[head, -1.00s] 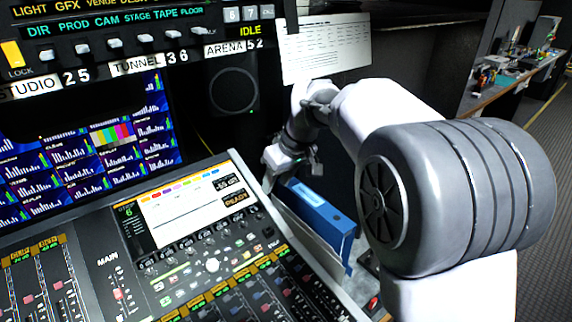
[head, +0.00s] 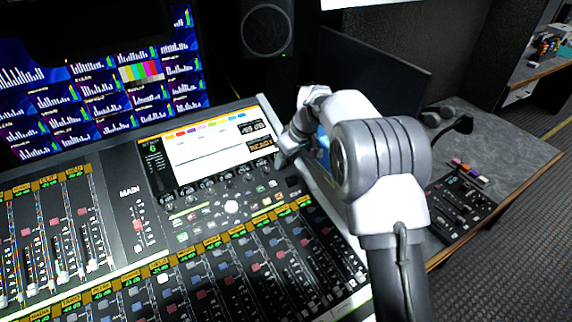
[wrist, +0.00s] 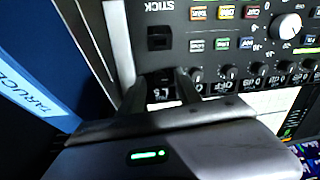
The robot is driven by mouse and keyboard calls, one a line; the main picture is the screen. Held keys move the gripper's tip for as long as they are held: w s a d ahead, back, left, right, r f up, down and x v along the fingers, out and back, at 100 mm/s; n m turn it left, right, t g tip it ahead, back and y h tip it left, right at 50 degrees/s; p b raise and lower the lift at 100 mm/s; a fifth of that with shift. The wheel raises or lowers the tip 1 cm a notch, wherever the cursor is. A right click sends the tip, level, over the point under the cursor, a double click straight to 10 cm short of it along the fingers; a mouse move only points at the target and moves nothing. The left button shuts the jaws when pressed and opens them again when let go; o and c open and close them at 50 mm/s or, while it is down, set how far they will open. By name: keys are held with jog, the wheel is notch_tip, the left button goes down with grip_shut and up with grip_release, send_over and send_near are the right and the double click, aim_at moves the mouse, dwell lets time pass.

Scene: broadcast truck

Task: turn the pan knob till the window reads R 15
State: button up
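The mixing console has a row of small dark knobs (head: 208,184) below its bright screen, and the row also shows in the wrist view (wrist: 228,71). A larger white-capped knob (head: 231,207) sits below the row and shows in the wrist view (wrist: 285,26). I cannot tell which one is the pan knob. Two small readouts stand beside the screen: a dB window (head: 251,127) and one that seems to say READY (head: 261,144). No window legibly reads R 15. My gripper (wrist: 160,88) is over the console's right edge, its dark fingers apart and apparently empty.
A blue binder (wrist: 40,80) stands close beside the console, mostly hidden by my arm in the head view. Faders (head: 255,265) fill the console front. A side desk (head: 505,140) with a small control panel (head: 458,205) lies to the right. A speaker (head: 266,30) stands behind.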

jog(key=shift+w+a+f, duration=0.1)
jog(key=shift+f, duration=0.2)
grip_shut()
jog(key=shift+m, duration=0.3)
jog(key=m, duration=0.5)
jog(key=shift+m+p, duration=0.3)
jog(key=shift+p, duration=0.05)
jog(key=m+t, duration=0.1)
jog(key=m, duration=0.4)
jog(key=shift+p, duration=0.3)
jog(key=shift+m, duration=0.4)
